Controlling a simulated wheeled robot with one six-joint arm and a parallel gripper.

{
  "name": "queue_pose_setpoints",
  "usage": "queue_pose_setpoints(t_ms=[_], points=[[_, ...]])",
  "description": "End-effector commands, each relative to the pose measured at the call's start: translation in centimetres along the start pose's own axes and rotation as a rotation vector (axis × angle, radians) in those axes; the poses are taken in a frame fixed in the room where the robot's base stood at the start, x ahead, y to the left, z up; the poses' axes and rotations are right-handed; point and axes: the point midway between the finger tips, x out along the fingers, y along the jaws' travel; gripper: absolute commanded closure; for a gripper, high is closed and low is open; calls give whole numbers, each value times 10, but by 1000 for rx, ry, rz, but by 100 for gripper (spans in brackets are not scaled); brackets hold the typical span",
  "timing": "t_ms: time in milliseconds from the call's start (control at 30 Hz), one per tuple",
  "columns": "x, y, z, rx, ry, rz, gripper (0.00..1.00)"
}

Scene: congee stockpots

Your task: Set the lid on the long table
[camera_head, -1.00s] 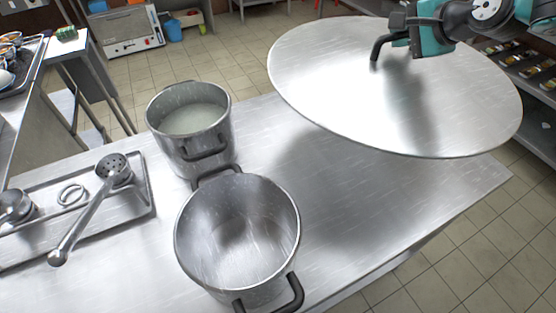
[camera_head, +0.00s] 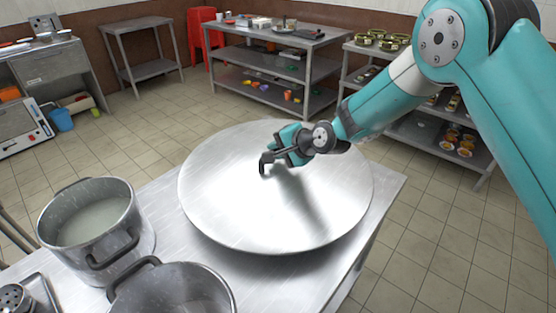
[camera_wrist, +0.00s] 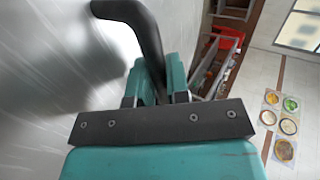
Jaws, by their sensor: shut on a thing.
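The lid (camera_head: 230,205) is a large round sheet of brushed metal with a dark bent handle. In the head view it covers the right part of the long table (camera_head: 165,205). My gripper (camera_head: 272,160) is shut on the lid's handle at the middle of the lid. In the wrist view the dark handle (camera_wrist: 150,40) runs between the teal fingers, and the lid (camera_wrist: 50,70) fills the left side. Whether the lid touches the tabletop or is just above it, I cannot tell.
A pot of pale congee (camera_head: 90,222) and an empty pot (camera_head: 175,290) stand left of the lid. A ladle on a tray (camera_head: 40,290) is at the bottom left. Behind the table is tiled floor, then a shelved table (camera_head: 280,75) and red stools (camera_head: 200,35).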

Motion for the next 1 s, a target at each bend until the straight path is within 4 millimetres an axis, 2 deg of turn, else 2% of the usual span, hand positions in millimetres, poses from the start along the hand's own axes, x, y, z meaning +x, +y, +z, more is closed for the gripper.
queue_pose_setpoints(t_ms=[133,367,633,667,733,767,1000], points=[[5,6,0,0,1,-5,100],[21,30,-1,0,2,-4,100],[23,33,-1,-1,2,-5,100],[24,35,0,0,1,0,77],[23,35,0,0,1,0,61],[23,35,0,0,1,0,58],[23,35,0,0,1,0,58]])
